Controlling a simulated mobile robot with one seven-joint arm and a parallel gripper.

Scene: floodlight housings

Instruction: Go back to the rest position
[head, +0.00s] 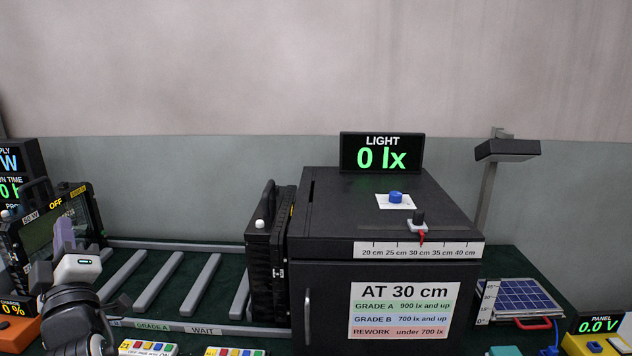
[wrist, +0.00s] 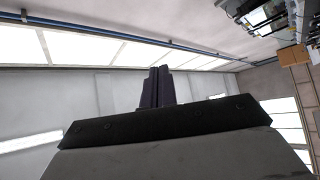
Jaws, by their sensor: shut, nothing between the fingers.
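My gripper (head: 64,234) is at the lower left of the head view, raised in front of a floodlight housing (head: 84,206) marked "50 W" and "OFF". Its dark fingers point upward.
A black test box (head: 330,300) fills the middle, its display (head: 382,153) reading 0 lx. Another dark housing (head: 268,255) stands at its left side. Rails (head: 160,280) lie left of it. A solar panel (head: 523,296) and lamp post (head: 486,200) are at right.

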